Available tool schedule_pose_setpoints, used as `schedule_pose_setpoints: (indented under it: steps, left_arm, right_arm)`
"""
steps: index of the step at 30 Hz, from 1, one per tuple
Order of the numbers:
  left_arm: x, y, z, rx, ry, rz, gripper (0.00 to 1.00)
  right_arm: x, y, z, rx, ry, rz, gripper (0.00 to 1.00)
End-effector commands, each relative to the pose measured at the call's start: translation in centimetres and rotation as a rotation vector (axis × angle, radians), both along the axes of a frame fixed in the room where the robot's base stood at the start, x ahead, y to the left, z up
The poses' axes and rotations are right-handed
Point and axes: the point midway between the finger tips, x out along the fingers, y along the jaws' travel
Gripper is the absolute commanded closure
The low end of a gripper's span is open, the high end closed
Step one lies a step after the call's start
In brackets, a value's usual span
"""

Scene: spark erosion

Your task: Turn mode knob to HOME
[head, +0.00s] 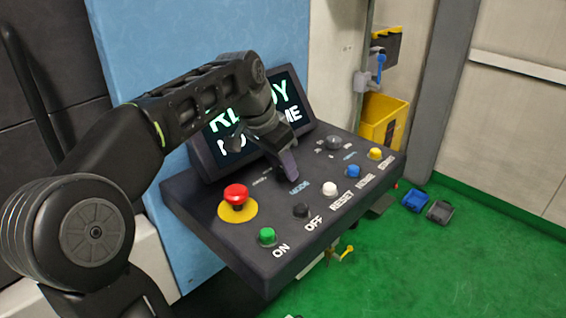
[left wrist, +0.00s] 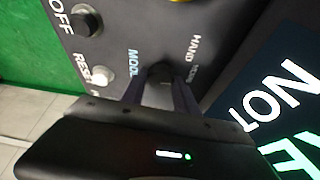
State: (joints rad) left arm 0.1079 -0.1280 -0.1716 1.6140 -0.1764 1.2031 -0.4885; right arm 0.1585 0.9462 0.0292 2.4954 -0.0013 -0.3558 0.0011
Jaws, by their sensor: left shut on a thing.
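The dark control panel (head: 220,220) slopes in front of the screen. The mode knob (left wrist: 160,74) shows in the left wrist view between the two fingers, beside the MODE and HAND labels. My left gripper (head: 287,165) is over the panel in the head view and hides the knob there. In the left wrist view my left gripper (left wrist: 160,95) is shut on the mode knob. The finger hides part of the knob, so its exact pointer direction cannot be read. The screen (head: 293,97) shows partly hidden text, with "NOT" readable in the wrist view. My right gripper is not in view.
A red emergency button (head: 236,194) stands on a yellow disc. Green (head: 267,236), black (head: 300,210), white (head: 330,188), blue (head: 353,171) and yellow (head: 375,153) buttons line the front edge. A grey knob (head: 333,143) sits behind.

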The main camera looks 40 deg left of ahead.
Motion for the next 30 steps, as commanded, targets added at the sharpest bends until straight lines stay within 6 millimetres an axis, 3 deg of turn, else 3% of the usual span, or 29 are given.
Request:
schedule_pose_setpoints:
  steps: [19,20,27,30]
  left_arm:
    - [0.03,0.09,0.06,0.001,-0.001,-0.082,1.0]
    - [0.03,0.09,0.06,0.001,-0.001,-0.082,0.63]
    - [0.02,0.08,0.04,0.001,0.0,-0.081,0.43]
    - [0.01,0.07,0.02,0.001,0.0,-0.081,0.42]
  right_arm:
    - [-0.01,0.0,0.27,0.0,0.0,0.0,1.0]
    - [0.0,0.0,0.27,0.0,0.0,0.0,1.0]
    - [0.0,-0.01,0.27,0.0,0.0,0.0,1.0]
    - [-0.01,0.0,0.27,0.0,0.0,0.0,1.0]
